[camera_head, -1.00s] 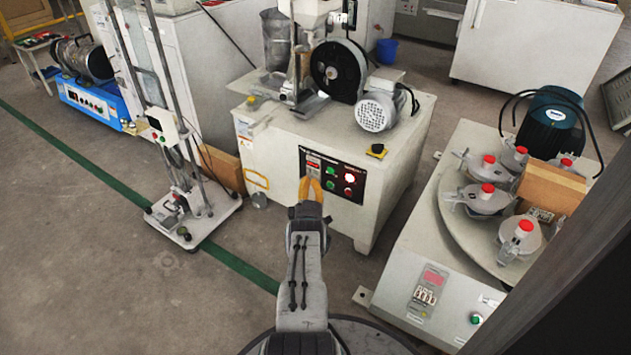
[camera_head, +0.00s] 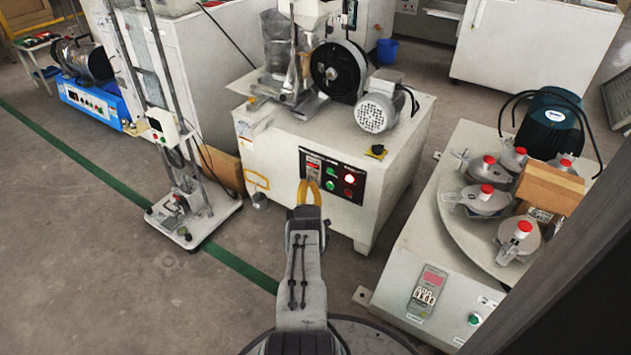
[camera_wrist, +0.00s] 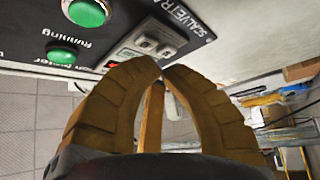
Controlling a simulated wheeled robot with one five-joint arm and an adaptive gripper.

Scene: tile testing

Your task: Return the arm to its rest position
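My gripper (camera_head: 309,183) has orange-brown fingers. In the head view it is in front of the white machine's black control panel (camera_head: 332,178), overlapping the panel's lower left part. In the wrist view, the curved fingers of my gripper (camera_wrist: 162,68) come together at the tips, with nothing seen held between them. The panel (camera_wrist: 100,40) fills the upper left there, with two green buttons marked by lettering and a grey switch block (camera_wrist: 150,45) just beyond the fingertips. I cannot tell whether the fingertips touch the panel. My arm reaches forward from my base.
The white machine (camera_head: 270,150) stands straight ahead. A white bench with a round plate (camera_head: 465,225) and red-capped pots is close on the right. A tall stand on a base (camera_head: 195,215) is to the left. Open floor (camera_head: 90,240) lies at the left.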

